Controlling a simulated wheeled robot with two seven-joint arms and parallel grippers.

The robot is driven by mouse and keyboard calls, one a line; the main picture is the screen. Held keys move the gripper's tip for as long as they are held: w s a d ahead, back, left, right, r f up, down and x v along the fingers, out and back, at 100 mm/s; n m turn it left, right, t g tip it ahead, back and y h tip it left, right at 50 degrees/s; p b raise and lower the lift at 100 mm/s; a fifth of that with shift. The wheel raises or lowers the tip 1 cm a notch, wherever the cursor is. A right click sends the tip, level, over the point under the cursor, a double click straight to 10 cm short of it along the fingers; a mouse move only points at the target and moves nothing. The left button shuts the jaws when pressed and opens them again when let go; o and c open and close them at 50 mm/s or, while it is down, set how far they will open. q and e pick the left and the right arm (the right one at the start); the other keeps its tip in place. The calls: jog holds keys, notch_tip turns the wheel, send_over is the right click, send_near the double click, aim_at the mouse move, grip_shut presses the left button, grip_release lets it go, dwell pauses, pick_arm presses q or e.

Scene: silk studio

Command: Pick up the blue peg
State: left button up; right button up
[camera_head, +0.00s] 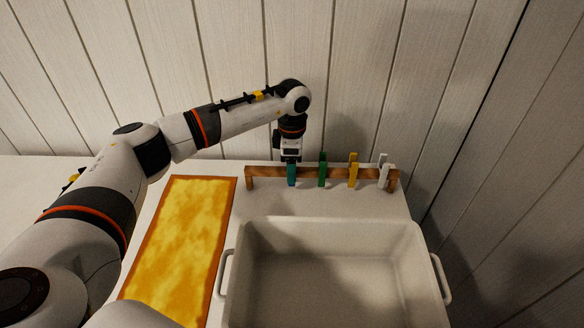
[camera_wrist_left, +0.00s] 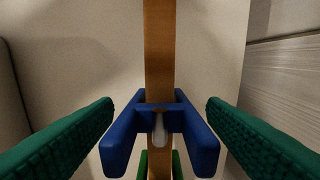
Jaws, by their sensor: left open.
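The blue peg (camera_wrist_left: 180,119) is clipped across the wooden rail (camera_wrist_left: 160,50) in the left wrist view, its two prongs pointing down the picture. My left gripper (camera_wrist_left: 160,105) is open, with one green ribbed finger on each side of the peg and a gap between each finger and the peg. In the head view my left gripper (camera_head: 291,173) points down over the left end of the rail (camera_head: 338,172). It largely hides the blue peg there. My right gripper is not in view.
A green peg (camera_head: 322,170), a yellow peg (camera_head: 353,170) and a white peg (camera_head: 383,174) sit along the rail to the right. A large pale tray (camera_head: 330,222) stands in front. An orange-bordered yellow panel (camera_head: 185,240) lies to the left. A plank wall rises behind.

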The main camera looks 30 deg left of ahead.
pick_arm(q)
jog(key=c, duration=1)
jog(key=shift+r, duration=0.1)
jog(key=shift+c, duration=0.2)
notch_tip(320, 180, up, 10)
jog(key=shift+b, duration=0.35)
